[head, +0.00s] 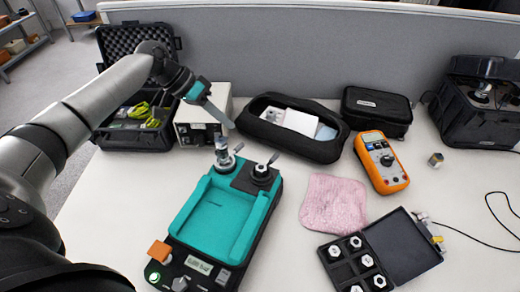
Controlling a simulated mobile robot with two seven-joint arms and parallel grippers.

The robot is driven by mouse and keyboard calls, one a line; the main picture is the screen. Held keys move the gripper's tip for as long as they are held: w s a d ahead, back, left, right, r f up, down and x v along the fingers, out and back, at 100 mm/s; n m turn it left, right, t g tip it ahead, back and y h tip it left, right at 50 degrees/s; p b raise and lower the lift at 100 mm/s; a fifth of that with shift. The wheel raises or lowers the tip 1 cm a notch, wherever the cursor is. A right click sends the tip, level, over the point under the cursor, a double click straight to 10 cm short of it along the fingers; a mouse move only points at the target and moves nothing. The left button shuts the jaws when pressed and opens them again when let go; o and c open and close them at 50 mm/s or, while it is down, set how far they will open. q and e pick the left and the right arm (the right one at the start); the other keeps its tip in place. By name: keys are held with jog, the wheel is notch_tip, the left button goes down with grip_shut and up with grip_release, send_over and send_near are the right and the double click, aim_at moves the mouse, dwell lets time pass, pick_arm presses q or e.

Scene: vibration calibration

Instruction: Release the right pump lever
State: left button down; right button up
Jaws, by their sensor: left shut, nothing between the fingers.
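A black calibration device with a teal tray (212,228) stands on the table at front centre. At its back edge are two round metal pump fittings. The right pump (262,173) sits on a black block, and the right pump lever (273,158) also points up and right. My left gripper (231,125) comes in from the left, shut and empty. Its fingertips appear above and behind the left pump, apart from both levers. My right gripper is not in view.
Behind the device are a beige box (188,133) and an open black case (262,140). To the right are an orange multimeter (381,165), a pink cloth (333,203) and an open black box (404,250) with several metal parts. A grey partition (330,50) closes the back.

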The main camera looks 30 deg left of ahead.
aim_at(273, 160)
pick_arm(q)
jog(key=w+d+f+b, duration=0.2)
jog(key=d+f, duration=0.6)
jog(key=d, duration=0.1)
jog(key=shift+w, duration=0.15)
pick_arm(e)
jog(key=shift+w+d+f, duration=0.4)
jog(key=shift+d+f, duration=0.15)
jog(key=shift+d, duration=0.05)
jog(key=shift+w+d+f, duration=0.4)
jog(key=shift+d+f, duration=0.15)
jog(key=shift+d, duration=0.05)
pick_arm(q)
jog(key=shift+d, duration=0.1)
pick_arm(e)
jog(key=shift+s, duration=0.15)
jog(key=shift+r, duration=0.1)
